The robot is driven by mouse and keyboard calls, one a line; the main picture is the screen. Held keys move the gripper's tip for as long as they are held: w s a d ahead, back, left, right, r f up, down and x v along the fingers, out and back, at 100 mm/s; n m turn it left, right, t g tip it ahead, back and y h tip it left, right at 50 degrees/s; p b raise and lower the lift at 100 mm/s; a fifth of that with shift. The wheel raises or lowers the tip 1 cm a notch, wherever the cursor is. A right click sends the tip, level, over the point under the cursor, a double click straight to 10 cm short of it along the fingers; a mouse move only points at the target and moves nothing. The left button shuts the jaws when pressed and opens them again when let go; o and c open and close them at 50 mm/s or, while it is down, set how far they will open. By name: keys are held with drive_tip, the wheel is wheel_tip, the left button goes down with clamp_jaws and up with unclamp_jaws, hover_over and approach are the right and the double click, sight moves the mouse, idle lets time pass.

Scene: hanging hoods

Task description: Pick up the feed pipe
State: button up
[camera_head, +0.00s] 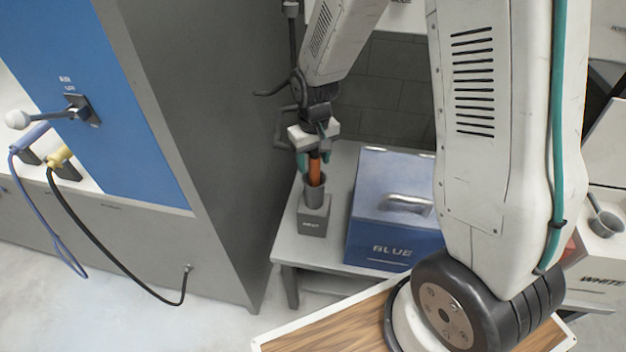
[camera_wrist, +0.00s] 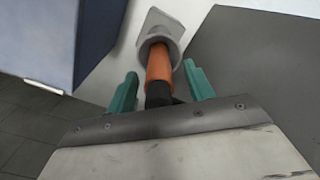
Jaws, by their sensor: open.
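An orange pipe with a black end (camera_head: 314,172), which looks like the feed pipe, stands roughly upright in a grey cup-shaped holder (camera_head: 315,192). The holder sits on a small grey labelled block (camera_head: 313,218) on a light grey table. My gripper (camera_head: 314,162) is above the holder, with its teal fingers apart on either side of the pipe. In the wrist view the orange pipe (camera_wrist: 159,65) lies between the open fingers (camera_wrist: 160,73), with its black end towards my palm. Its lower end is hidden in the holder. I cannot tell whether either finger touches it.
A blue box (camera_head: 392,232) marked BLUE, with a metal handle, stands just right of the block. A tall grey cabinet wall (camera_head: 195,110) rises close on the left. A wooden board (camera_head: 330,325) lies in front. A white box (camera_head: 598,265) stands at far right.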

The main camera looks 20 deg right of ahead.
sight(315, 169)
wheel_tip(315, 169, down, 4)
drive_tip(key=shift+r, duration=0.1)
clamp_jaws()
wheel_tip(315, 169, up, 20)
idle(1.3)
